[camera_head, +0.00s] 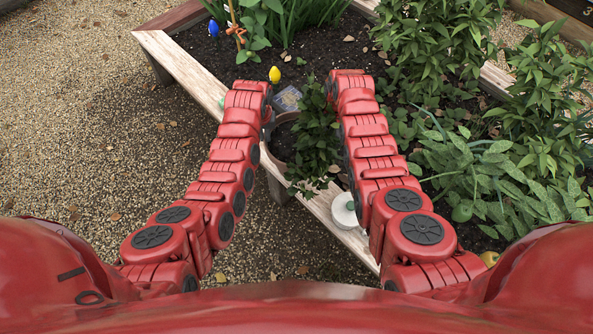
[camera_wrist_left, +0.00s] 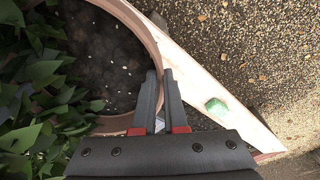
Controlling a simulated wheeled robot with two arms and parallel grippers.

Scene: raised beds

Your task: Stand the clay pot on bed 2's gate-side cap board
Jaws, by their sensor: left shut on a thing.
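The clay pot (camera_head: 282,143) is pale pinkish, holds dark soil and has a leafy green plant in it. In the head view it overlaps the pale cap board (camera_head: 192,77); I cannot tell whether its base touches the board. My left gripper (camera_head: 267,122) is at the pot's far left side. In the left wrist view its fingers (camera_wrist_left: 160,102) are shut on the pot's rim (camera_wrist_left: 150,38), with the cap board (camera_wrist_left: 205,84) below and beside it. My right arm reaches to the plant's right side; its fingers (camera_head: 333,98) are hidden, so their state is unclear.
A white round container (camera_head: 345,210) stands on the board nearer me. A green object (camera_wrist_left: 216,107) lies on the board beyond the pot. Yellow (camera_head: 274,75) and blue (camera_head: 213,28) bulb-shaped items stand in the bed. Dense plants (camera_head: 465,170) fill the right; gravel (camera_head: 90,130) lies open at left.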

